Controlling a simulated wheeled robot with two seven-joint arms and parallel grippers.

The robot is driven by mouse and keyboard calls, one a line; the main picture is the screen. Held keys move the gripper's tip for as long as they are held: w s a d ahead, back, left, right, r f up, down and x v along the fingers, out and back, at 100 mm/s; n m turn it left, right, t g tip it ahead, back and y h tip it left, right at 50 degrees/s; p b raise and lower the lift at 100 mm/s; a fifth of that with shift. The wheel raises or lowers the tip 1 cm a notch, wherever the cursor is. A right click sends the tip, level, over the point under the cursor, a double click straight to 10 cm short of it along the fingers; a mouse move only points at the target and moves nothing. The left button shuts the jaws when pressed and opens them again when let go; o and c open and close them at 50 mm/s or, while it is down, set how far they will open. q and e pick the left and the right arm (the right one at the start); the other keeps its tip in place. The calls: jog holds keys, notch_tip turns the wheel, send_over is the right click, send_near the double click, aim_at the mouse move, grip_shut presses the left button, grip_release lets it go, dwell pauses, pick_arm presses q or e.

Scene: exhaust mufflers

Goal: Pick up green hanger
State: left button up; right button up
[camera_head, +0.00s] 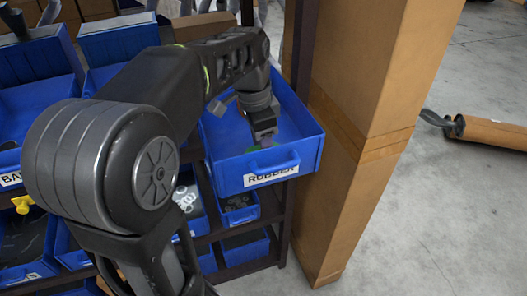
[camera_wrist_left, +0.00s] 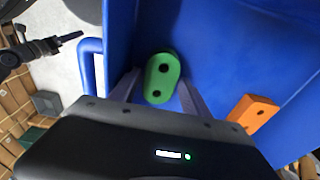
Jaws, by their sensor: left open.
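The green hanger (camera_wrist_left: 162,78) is a small rounded block with dark holes. My left gripper (camera_head: 263,143) reaches down into this bin. In the left wrist view its open fingers (camera_wrist_left: 158,92) stand on either side of the green hanger, with a gap visible at least on the right. Whether they touch it on the left is unclear.
An orange block (camera_wrist_left: 253,112) with holes lies in the same bin, right of the fingers in the wrist view. A dark rack post and a tall cardboard box (camera_head: 350,150) stand right of the bin. Other blue bins (camera_head: 238,212) sit below.

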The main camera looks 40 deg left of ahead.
dwell(0.6)
pick_arm(q)
jog(key=c, duration=1.2)
